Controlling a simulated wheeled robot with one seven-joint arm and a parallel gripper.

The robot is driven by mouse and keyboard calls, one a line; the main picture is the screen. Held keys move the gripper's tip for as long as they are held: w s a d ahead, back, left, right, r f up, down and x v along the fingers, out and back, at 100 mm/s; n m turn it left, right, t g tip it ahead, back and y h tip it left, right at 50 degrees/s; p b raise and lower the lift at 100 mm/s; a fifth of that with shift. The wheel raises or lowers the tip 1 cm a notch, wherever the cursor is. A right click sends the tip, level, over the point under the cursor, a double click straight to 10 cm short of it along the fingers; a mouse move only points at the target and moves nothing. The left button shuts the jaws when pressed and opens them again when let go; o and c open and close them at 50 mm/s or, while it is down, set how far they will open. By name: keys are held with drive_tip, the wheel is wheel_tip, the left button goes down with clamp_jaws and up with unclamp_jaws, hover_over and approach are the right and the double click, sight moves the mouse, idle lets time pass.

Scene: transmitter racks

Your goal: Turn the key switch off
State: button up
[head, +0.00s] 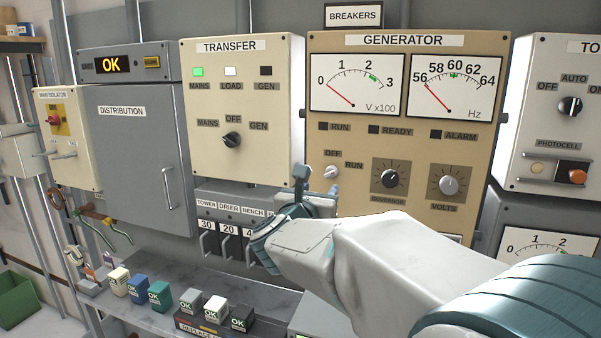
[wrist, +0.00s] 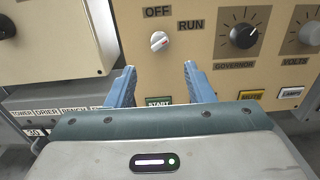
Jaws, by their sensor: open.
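The fingertips sit just below and to either side of the knob in the wrist view; I cannot tell the remaining distance to the panel.
A green START button (wrist: 158,100) lies below the switch, partly hidden by my gripper. The GOVERNOR knob (wrist: 243,36) and VOLTS knob (head: 449,185) are to the right. The TRANSFER panel (head: 240,100) and a row of breakers (head: 232,208) are left. A shelf with small blocks (head: 160,295) is below.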

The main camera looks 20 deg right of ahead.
sight(329, 176)
drive_tip(key=p+x, duration=0.3)
drive_tip(key=x, duration=0.6)
drive_tip(key=shift+w+d, duration=0.2)
drive_tip(key=shift+w, duration=0.05)
drive_tip(key=c, duration=1)
